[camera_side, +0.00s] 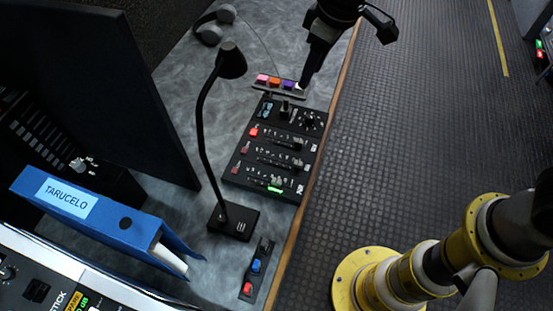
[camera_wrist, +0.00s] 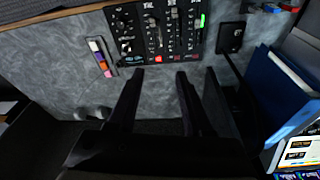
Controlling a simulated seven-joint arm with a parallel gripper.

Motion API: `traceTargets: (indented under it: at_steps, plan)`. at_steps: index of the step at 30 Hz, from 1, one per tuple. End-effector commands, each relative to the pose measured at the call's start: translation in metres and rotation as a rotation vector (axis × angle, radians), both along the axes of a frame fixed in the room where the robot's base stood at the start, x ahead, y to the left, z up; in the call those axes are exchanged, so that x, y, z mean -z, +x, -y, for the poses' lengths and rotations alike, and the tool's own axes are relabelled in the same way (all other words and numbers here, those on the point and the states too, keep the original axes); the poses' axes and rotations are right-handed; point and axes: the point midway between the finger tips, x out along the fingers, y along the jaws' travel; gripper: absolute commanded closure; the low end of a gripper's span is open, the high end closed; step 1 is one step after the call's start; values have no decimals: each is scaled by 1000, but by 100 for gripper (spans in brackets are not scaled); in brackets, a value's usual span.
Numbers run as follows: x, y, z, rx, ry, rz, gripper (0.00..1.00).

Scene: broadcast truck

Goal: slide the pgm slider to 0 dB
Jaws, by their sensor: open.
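The black control panel (camera_side: 232,170) lies on the desk in the side view. It has several slider strips, and one strip carries a lit green display (camera_side: 275,189). The labels are too small to read, so I cannot tell which slider is pgm or where 0 dB lies. The panel also shows at the top of the wrist view (camera_wrist: 165,48), with the green display (camera_wrist: 203,20) at its right. My gripper (camera_side: 311,72) is at the top of the side view, beyond the panel's far end, near a coloured button strip. Its fingers (camera_wrist: 163,76) are apart and empty in the wrist view.
The coloured button strip (camera_side: 275,82) lies beyond the panel. A small box with red and blue buttons (camera_side: 258,270), a blue binder (camera_side: 90,222), a monitor (camera_side: 100,80) and headphones (camera_side: 212,25) stand around.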

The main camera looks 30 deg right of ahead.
Motion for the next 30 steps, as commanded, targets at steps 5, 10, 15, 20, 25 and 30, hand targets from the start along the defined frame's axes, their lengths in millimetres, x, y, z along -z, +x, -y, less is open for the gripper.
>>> traceTargets:
  at_steps: [5, 10, 15, 20, 25, 30]
  plan:
    - [74, -10, -61, -120, -64, -102, 50]
    - [120, -32, -87, -187, -118, -171, 50]
    - [133, -43, -96, -216, -132, -187, 50]
    - [152, -43, -95, -215, -132, -188, 50]
    - [184, -43, -94, -215, -134, -190, 50]
    - [218, -43, -94, -214, -132, -189, 50]
